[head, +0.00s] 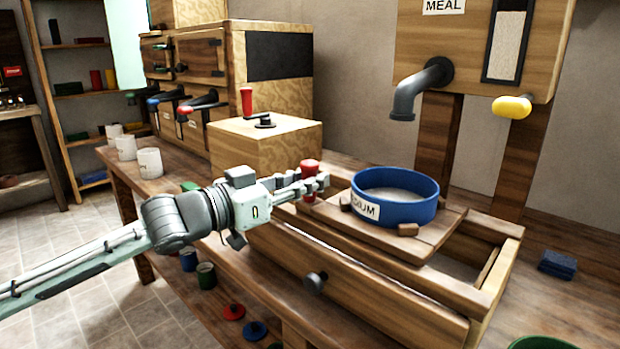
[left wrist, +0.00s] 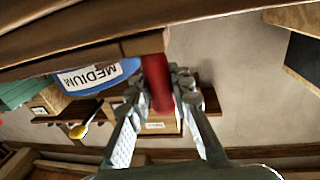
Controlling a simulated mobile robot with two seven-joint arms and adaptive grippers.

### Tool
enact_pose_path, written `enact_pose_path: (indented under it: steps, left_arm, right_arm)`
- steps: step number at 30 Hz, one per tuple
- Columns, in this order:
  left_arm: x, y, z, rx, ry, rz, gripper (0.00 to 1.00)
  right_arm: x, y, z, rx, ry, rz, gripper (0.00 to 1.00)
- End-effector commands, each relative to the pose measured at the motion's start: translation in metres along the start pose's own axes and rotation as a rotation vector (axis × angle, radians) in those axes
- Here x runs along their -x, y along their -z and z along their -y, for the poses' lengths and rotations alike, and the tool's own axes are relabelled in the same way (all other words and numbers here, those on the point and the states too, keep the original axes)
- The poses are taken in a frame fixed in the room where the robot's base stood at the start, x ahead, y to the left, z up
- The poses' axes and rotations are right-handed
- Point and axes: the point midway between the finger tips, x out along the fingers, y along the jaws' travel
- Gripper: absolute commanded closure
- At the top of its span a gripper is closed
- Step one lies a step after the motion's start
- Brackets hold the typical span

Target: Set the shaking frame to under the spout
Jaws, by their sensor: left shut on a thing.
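The shaking frame (head: 445,222) is a flat wooden carriage lying across the top of an open wooden trough (head: 390,300). A blue round sieve (head: 425,208) labelled "MEDIUM" sits on it between small wooden blocks; it also shows in the left wrist view (left wrist: 75,82). My left gripper (head: 318,184) is shut on the red upright handle (head: 310,166) at the frame's left end; the handle stands between the fingers in the left wrist view (left wrist: 157,85). The grey spout (head: 420,88) points down from the MEAL bin, above the sieve in the picture. My right gripper is out of view.
The MEAL bin (head: 410,40) has a yellow knob (head: 512,107). A wooden box with a red crank (head: 265,140) stands behind my left gripper. The trough is open at the frame's right (head: 460,268). A dark blue block (head: 558,264) lies on the bench at right.

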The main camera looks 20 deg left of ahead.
Motion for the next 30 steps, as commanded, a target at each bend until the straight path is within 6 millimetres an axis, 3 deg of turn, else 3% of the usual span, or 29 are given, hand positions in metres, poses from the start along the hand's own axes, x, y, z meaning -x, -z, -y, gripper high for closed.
enact_pose_path:
  steps: [9, 10, 15, 25, 30]
  left_arm:
    - [0.0, -0.002, -0.006, 0.005, -0.013, -0.001, 1.0]
    - [0.0, -0.002, -0.007, 0.005, -0.013, -0.001, 0.77]
    - [0.0, -0.002, -0.005, 0.004, -0.011, 0.0, 0.57]
    - [0.001, -0.001, -0.003, 0.003, -0.006, 0.0, 0.57]
    - [0.011, -0.003, -0.002, 0.004, -0.003, 0.002, 0.57]
  right_arm:
    - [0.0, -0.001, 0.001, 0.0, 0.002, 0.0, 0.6]
    - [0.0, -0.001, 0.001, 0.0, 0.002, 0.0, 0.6]
    - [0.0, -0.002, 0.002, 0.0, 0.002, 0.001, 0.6]
    - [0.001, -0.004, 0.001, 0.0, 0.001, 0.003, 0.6]
    - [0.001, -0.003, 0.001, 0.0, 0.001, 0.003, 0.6]
